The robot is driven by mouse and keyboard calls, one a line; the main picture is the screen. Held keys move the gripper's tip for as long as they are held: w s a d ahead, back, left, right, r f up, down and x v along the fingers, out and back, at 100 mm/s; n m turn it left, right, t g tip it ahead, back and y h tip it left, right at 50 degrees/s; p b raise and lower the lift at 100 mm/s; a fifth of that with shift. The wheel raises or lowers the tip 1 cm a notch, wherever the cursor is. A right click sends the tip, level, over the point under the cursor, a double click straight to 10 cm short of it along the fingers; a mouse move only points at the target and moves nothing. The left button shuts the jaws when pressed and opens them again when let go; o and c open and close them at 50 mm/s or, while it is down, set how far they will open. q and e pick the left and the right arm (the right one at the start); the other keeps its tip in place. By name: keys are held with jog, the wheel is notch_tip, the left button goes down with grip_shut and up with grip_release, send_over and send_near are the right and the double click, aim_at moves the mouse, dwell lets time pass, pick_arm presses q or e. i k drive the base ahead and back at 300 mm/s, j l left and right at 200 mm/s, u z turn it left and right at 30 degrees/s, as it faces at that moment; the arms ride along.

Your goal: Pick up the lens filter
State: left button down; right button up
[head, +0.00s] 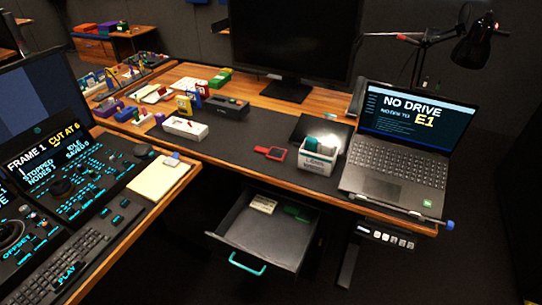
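I cannot tell for certain which thing is the lens filter. A small red-framed flat piece (271,153) with a dark middle lies on the dark desk mat. To its right stands a small white box (317,167) with writing on its front, too small to read surely. Teal and pale items (313,144) show in the top of the box. Neither of my grippers shows in the head view.
A laptop (396,153) stands on the right of the wooden desk. An open drawer (262,238) with a teal handle juts out below, holding a pale and a green item. A control console (75,185) stands at left. The mat (236,141) has free room.

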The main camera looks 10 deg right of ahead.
aim_at(278, 155)
jog(key=l+u, duration=0.15)
jog(key=u, duration=1.1)
jog(key=l, duration=1)
jog(key=k+z, duration=0.05)
jog(key=k, duration=0.05)
